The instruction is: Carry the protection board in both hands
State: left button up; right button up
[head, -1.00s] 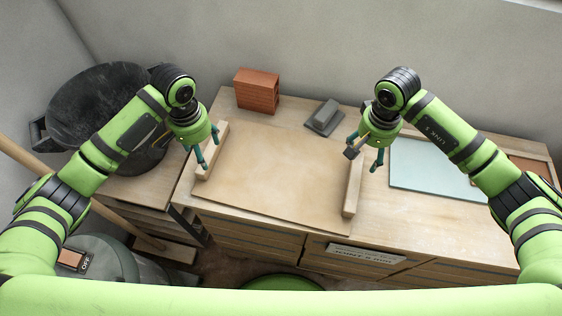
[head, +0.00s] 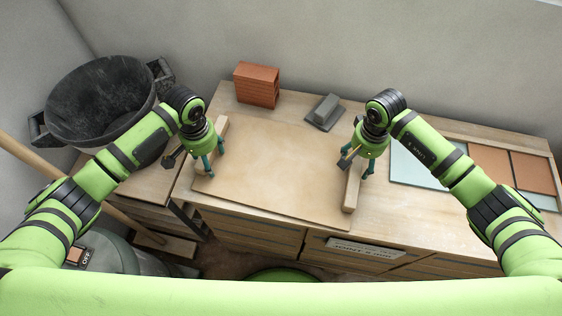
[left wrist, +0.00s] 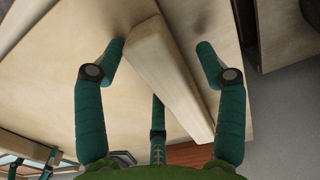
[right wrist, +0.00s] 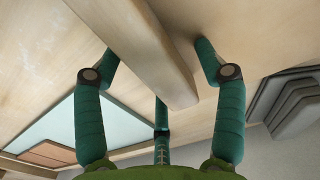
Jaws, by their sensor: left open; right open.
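The protection board (head: 275,180) is a flat tan sheet lying on the wooden bench. It has a pale wooden bar along its left end and another along its right end. My left gripper (head: 200,170) is over the left bar; in the left wrist view its open fingers stand on either side of the bar (left wrist: 165,70). My right gripper (head: 358,168) is over the right bar; in the right wrist view its open fingers straddle the bar (right wrist: 145,50). Neither gripper is closed on its bar. Parts of both bars are hidden by the fingers in the head view.
A red brick block (head: 257,85) and a grey tool (head: 325,112) lie behind the board. A black bucket (head: 100,100) stands at the left. A pale blue panel (head: 415,165) with brown tiles (head: 490,160) lies to the right. A wall closes off the back.

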pick_arm(q)
grip_shut()
pick_arm(e)
grip_shut()
pick_arm(q)
jog(key=shift+r, duration=0.2)
pick_arm(e)
jog(key=shift+r, duration=0.15)
